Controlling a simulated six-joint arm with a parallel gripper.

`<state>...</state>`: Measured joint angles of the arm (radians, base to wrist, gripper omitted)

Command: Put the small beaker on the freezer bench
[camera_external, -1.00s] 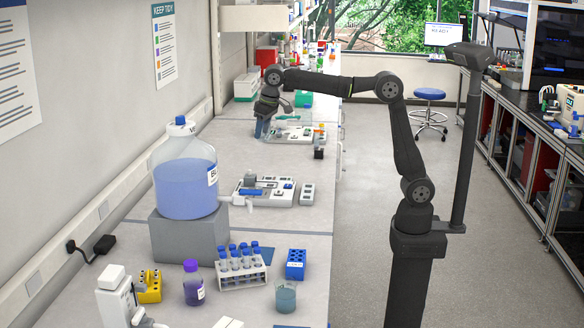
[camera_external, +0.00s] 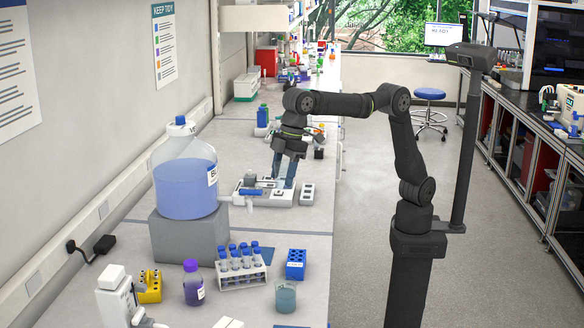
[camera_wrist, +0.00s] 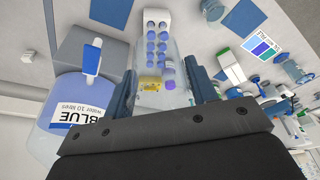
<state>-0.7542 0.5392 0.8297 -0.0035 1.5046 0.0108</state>
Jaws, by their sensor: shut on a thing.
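My gripper (camera_external: 283,174) hangs fingers down over the long grey bench (camera_external: 235,233), beside the small balance-like device (camera_external: 250,194). In the wrist view its blue fingers (camera_wrist: 163,92) are shut on a clear glass vessel (camera_wrist: 148,99), which looks like the small beaker. The far things show through its glass, and I cannot make out any contents. In the external view the vessel is hard to see between the fingers. Another beaker (camera_external: 286,297) with blue-green liquid stands at the front of the bench. Which bench is the freezer bench is not marked here.
The big blue-liquid carboy (camera_external: 185,188) stands on a grey block (camera_external: 188,238) left of my gripper. A tube rack (camera_external: 241,268), a blue rack (camera_external: 295,264) and a purple-capped bottle (camera_external: 193,284) stand towards the front. A dark bench (camera_external: 552,143) runs along the right.

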